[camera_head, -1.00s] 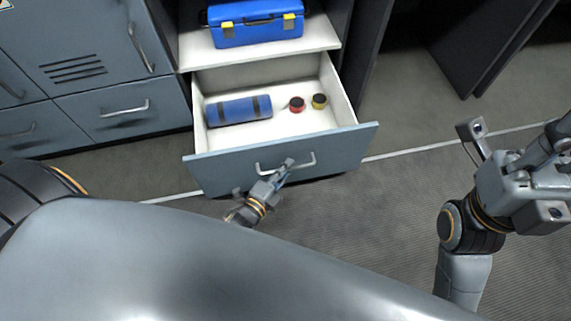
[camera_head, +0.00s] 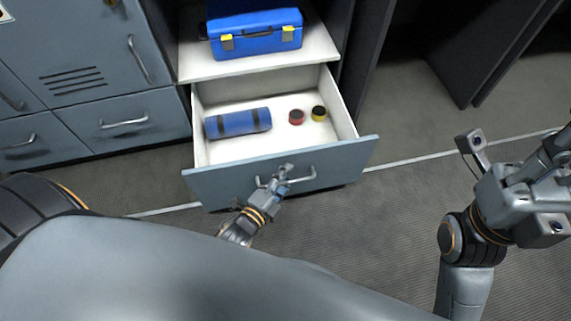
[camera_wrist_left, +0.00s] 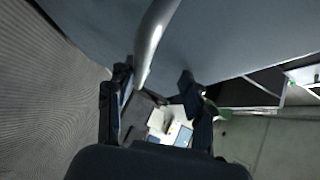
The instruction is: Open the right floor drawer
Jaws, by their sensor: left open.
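The right floor drawer (camera_head: 225,188) is grey-blue with a white inside and stands pulled out below an open shelf. Its curved metal handle (camera_head: 306,178) is on the front panel. My left gripper (camera_head: 283,172) is open at the handle. In the left wrist view the handle (camera_wrist_left: 156,32) runs down between the open fingers of the left gripper (camera_wrist_left: 152,92), close to the left finger. I cannot tell whether they touch. Part of the handle is hidden behind the gripper in the head view. My right gripper (camera_head: 512,150) is at the right, away from the drawer, its jaw state unclear.
A blue case (camera_head: 255,35) sits on the shelf (camera_head: 195,62) above. Shut lockers and drawers (camera_head: 122,122) stand left. Floor (camera_head: 400,215) is clear to the right.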

